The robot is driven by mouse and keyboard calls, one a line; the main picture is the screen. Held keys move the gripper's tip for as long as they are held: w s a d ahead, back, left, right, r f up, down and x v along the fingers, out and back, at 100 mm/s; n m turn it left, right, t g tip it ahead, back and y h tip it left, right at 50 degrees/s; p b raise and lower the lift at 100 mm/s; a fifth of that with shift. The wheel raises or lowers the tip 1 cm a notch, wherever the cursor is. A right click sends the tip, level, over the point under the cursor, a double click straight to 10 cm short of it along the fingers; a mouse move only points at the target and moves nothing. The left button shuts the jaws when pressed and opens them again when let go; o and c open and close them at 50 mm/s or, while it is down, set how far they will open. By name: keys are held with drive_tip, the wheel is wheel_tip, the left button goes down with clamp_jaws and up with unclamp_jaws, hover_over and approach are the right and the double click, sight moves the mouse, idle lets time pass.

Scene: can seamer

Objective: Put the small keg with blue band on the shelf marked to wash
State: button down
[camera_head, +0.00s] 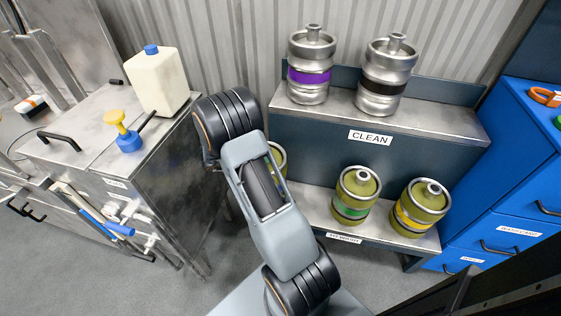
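No keg with a blue band can be made out. The lower shelf (382,236) carries a small label (343,238), too small to read surely. On it stand an olive keg with a green band (352,205) and an olive keg with a yellow band (416,210), both upright. Another olive keg (280,156) shows only in part behind my arm; its band is hidden. The upper shelf, marked CLEAN (370,138), holds a silver keg with a purple band (309,76) and one with a black band (385,82). My gripper is not in view.
A steel bench (98,112) at left bears a white jug (159,82) with a blue cap and a blue-and-yellow item (126,137). Pipes and valves stick out of its front. Blue drawers (505,195) stand at right. Grey floor (125,285) is open at lower left.

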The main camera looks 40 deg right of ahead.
sight(282, 152)
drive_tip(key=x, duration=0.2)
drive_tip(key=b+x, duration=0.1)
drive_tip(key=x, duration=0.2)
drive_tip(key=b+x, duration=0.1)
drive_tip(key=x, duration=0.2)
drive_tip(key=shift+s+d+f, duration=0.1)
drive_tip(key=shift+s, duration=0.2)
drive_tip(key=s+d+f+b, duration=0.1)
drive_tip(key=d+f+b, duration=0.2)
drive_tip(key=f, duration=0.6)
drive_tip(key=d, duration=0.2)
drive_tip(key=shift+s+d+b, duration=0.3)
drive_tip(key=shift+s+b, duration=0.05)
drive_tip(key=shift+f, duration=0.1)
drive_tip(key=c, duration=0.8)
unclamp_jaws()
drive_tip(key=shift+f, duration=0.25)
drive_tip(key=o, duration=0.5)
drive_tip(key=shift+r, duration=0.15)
